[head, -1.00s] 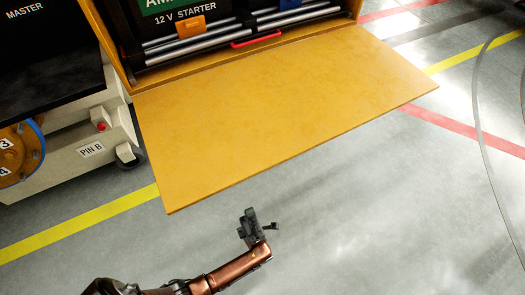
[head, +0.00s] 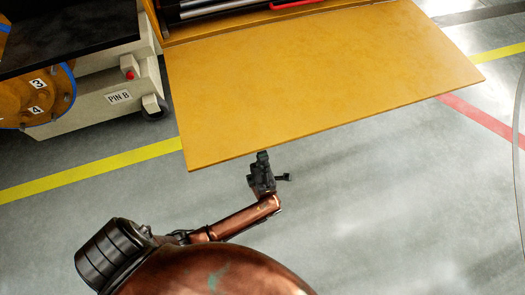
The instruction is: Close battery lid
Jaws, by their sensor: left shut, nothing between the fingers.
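The battery lid (head: 325,75) is a flat yellow panel, open and folded outward from the front of the battery compartment (head: 205,22). Its free front edge faces me. My left gripper (head: 262,158) is shut and empty. Its tip is at the lid's front edge, left of the edge's middle, and it overlaps that edge slightly in the picture. I cannot tell whether it touches the lid. My right gripper is not in view. Most of the compartment's inside is cut off by the top of the picture.
A pale cart (head: 100,95) marked PIN B, with a black top (head: 70,35) and a red button, stands left of the lid. An orange round part (head: 38,95) numbered 3 and 4 is at the far left. The grey floor (head: 400,220) in front is clear, with yellow and red lines.

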